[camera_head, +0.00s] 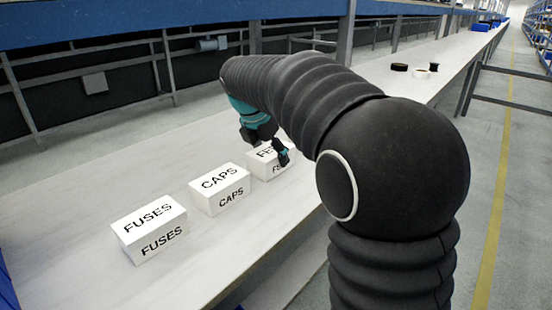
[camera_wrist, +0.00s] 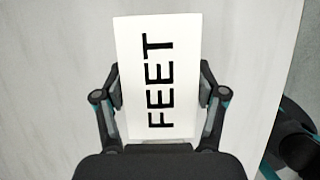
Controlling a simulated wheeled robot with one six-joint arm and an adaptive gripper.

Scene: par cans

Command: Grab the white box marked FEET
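The white box marked FEET (camera_wrist: 182,80) fills the middle of the wrist view, its black lettering running up the top. In the head view the FEET box (camera_head: 262,168) stands at the far end of a row of three boxes, its top partly hidden by my gripper (camera_head: 267,150). In the wrist view my gripper (camera_wrist: 160,100) has one finger along each long side of the box. Both fingers lie very close to its sides; I cannot tell whether they press on it. The box appears to rest on the table (camera_head: 75,225).
A white CAPS box (camera_head: 219,182) stands close beside the FEET box, and a white FUSES box (camera_head: 148,220) stands nearer. Dark rolls (camera_head: 399,67) lie far along the table. The table to the left of the boxes is clear.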

